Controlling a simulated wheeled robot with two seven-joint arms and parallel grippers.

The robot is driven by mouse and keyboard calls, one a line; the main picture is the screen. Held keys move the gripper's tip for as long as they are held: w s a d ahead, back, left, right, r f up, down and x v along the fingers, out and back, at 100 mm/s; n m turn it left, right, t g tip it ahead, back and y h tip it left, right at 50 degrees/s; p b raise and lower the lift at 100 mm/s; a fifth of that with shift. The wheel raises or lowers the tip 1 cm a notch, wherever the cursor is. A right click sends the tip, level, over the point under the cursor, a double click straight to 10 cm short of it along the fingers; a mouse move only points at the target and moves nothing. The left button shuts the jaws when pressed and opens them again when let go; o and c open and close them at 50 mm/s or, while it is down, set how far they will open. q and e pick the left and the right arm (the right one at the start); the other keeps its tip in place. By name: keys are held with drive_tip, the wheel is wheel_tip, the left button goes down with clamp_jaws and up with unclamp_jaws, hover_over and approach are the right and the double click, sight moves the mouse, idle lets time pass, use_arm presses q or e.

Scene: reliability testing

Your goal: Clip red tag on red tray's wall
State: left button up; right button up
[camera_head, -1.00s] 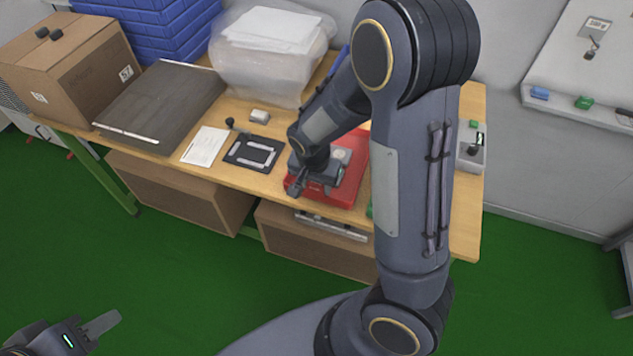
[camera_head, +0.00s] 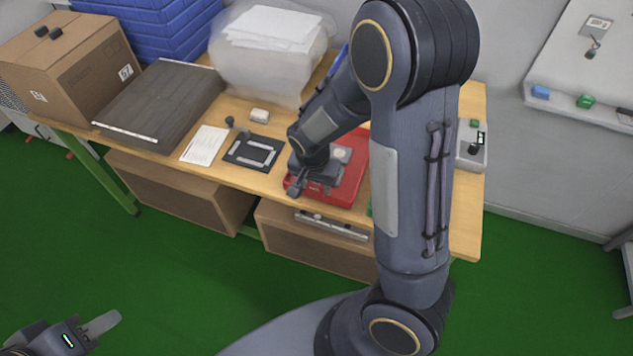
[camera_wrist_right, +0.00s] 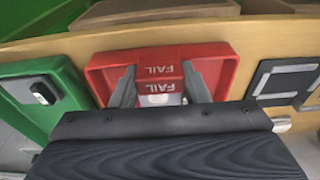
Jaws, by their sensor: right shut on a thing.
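The red tray (camera_head: 350,180) lies on the table near its front edge, partly hidden by my right arm in the head view. In the right wrist view, the tray (camera_wrist_right: 225,58) fills the upper middle. My right gripper (camera_wrist_right: 160,74) is shut on the red tag (camera_wrist_right: 159,57), which has white "FAIL" lettering, with a finger on each side. The tag overlaps the tray's table-edge-side wall; I cannot tell whether it is seated on it. In the head view my right gripper (camera_head: 296,188) is at the tray's front left. My left gripper (camera_head: 103,324) is low at the left, away from the table.
A green tray (camera_wrist_right: 45,100) lies beside the red tray in the wrist view. A black panel with grey strips (camera_head: 253,152), a white paper (camera_head: 204,146) and a dark flat case (camera_head: 160,105) lie to the left.

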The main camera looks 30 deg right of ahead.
drive_tip(key=shift+f, duration=0.25)
drive_tip(key=shift+r, duration=0.45)
idle(0.5)
drive_tip(key=shift+f, duration=0.45)
idle(2.9)
drive_tip(key=o, duration=1)
drive_tip(key=shift+o, duration=0.2)
drive_tip(key=shift+r, duration=0.1)
drive_tip(key=shift+r+p, duration=2.8)
drive_tip(key=shift+r, duration=0.7)
